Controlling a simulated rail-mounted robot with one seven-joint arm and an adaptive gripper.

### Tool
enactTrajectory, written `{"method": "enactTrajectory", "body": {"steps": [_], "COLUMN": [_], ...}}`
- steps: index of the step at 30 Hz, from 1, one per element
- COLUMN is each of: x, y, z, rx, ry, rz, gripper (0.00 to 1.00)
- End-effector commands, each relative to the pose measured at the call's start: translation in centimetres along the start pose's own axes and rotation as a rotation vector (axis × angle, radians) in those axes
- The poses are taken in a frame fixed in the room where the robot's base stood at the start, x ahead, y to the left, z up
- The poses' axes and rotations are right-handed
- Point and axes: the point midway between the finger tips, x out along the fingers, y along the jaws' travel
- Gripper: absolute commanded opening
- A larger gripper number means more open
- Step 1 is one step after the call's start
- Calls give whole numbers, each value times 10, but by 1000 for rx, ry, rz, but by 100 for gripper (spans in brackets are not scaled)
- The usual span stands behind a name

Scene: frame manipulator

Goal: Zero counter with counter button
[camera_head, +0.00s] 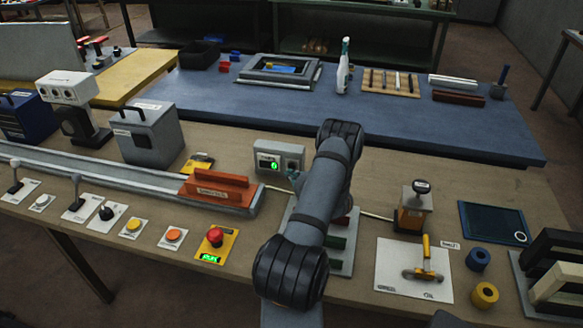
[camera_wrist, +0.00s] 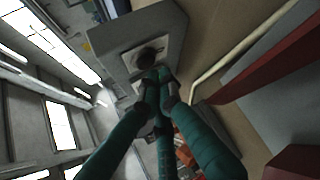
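The counter (camera_head: 268,158) is a small light-grey box on the bench, with a green lit display (camera_head: 274,166) whose digit is too small to read. Its dark round button (camera_wrist: 152,56) shows on the grey counter housing (camera_wrist: 125,30) in the wrist view. My gripper (camera_wrist: 160,76) has its teal fingers brought together, with the tips right at the button; whether they touch it I cannot tell. Nothing shows between the fingers. In the head view my arm hides most of the gripper, and only a bit of teal shows beside the counter.
An orange-red block (camera_head: 217,187) on a grey rail lies left of the counter. A red mushroom button (camera_head: 215,236) on a yellow plate stands in front. A cable (camera_head: 375,215) runs right to a wooden-bodied device (camera_head: 413,210). The blue mat (camera_head: 400,125) lies behind.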

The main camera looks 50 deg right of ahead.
Motion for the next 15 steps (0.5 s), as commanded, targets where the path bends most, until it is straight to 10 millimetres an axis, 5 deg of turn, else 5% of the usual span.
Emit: {"method": "enactTrajectory", "body": {"steps": [15], "x": [-10], "y": [0], "z": [-11], "rx": [3], "ry": [3], "rz": [-1], "gripper": [0]}}
